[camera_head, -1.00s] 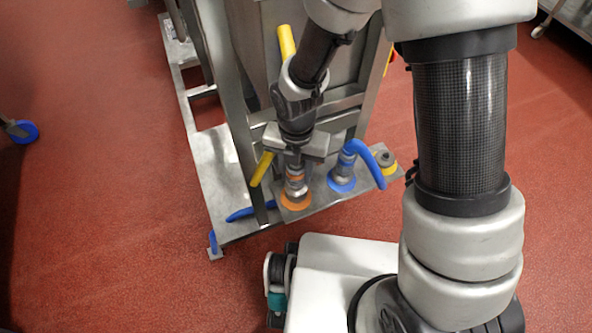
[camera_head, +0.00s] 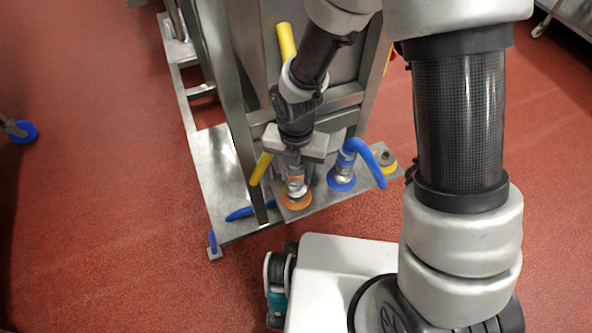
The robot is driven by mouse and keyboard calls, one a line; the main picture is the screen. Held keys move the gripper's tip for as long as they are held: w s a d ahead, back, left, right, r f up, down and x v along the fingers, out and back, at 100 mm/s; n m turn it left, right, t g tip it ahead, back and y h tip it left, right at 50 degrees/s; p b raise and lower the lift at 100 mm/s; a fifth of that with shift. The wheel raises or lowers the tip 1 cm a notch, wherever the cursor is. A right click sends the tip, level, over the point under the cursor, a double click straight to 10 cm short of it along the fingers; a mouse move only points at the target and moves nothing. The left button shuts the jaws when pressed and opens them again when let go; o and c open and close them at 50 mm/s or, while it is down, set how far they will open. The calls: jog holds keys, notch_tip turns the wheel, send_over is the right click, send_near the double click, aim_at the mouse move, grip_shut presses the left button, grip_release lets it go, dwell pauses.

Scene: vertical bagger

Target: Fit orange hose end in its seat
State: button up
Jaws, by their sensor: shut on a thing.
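The orange-marked hose end (camera_head: 296,185) is a metal fitting with an orange band, upright below my gripper (camera_head: 294,158). My gripper points down and is shut on its upper part. The orange seat (camera_head: 295,201) is a flat orange ring on the metal plate (camera_head: 325,203). The hose end stands over the ring at its middle; I cannot tell whether it is fully down in it. The jaws partly hide the top of the fitting.
Right of it a blue hose (camera_head: 366,155) ends in a fitting on a blue ring (camera_head: 341,182). A yellow ring with a dark knob (camera_head: 386,160) is farther right. A yellow hose (camera_head: 260,169) is close left of my gripper. Steel frame posts (camera_head: 232,105) stand behind.

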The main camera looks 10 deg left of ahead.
jog(key=shift+f, duration=0.35)
jog(key=shift+f+b, duration=0.55)
jog(key=shift+f, duration=0.15)
dwell(0.6)
jog(key=o, duration=1.6)
jog(key=shift+o, duration=0.2)
notch_tip(320, 180, up, 7)
jog(key=p, duration=0.6)
jog(key=shift+p, duration=0.35)
